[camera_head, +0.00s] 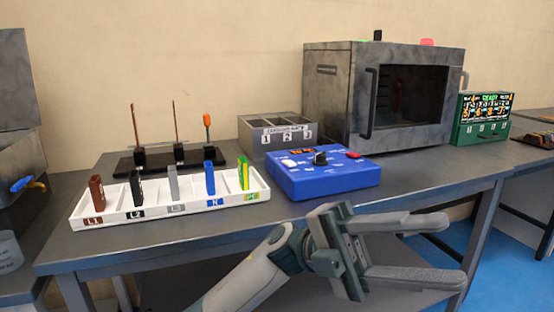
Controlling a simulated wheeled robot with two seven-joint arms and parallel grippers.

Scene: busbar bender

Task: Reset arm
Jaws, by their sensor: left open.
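My left gripper (432,250) is open and empty, in front of the table's front edge at the lower right. Its two fingers point right and stand well apart. My left arm reaches in from the bottom of the head view. My right gripper is not in this view. The gripper is nearer than the blue control box (322,178), which has a black knob, buttons and a small display, and appears apart from it.
On the grey table (420,170) stand a white tray (150,213) with several coloured pieces, a black stand (180,160) with upright rods, a grey three-compartment bin (275,138), an oven-like machine (380,95) and a green display box (482,118). Clear tabletop lies right of the blue box.

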